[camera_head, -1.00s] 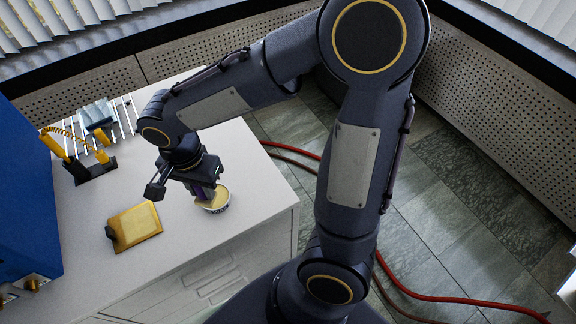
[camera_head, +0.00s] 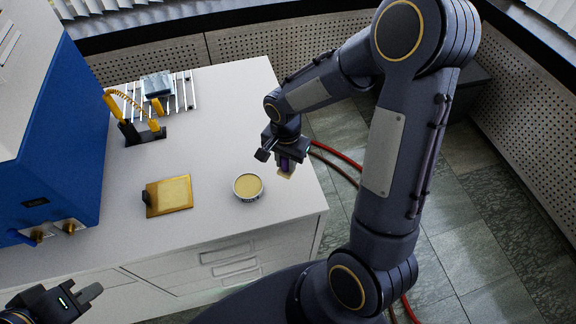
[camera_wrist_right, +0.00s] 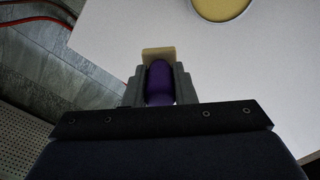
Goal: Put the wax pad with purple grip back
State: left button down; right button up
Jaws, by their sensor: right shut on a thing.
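My right gripper (camera_head: 288,163) is shut on the purple grip of the wax pad (camera_head: 286,171). It holds the pad above the right edge of the white cabinet top, apart from other things. In the right wrist view the purple grip (camera_wrist_right: 160,82) is between the fingers, with the tan pad (camera_wrist_right: 158,54) beyond it. A round tin of yellow wax (camera_head: 248,185) stands on the cabinet top, left of the held pad.
A yellow wooden board with a dark knob (camera_head: 169,196) lies left of the tin. A black stand with yellow tools (camera_head: 145,134) and a slatted metal rack (camera_head: 178,97) are behind. A blue machine (camera_head: 50,150) fills the left. The white cabinet top (camera_head: 222,130) is clear between them.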

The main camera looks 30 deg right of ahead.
jog(key=shift+w+d+f, duration=0.1)
jog(key=shift+d+f, duration=0.15)
jog(key=shift+f, duration=0.05)
jog(key=shift+w+d+f, duration=0.1)
jog(key=shift+d+f, duration=0.05)
jog(key=shift+f, duration=1.6)
jog(key=shift+f, duration=0.25)
jog(key=o, duration=1)
jog(key=shift+r, duration=0.1)
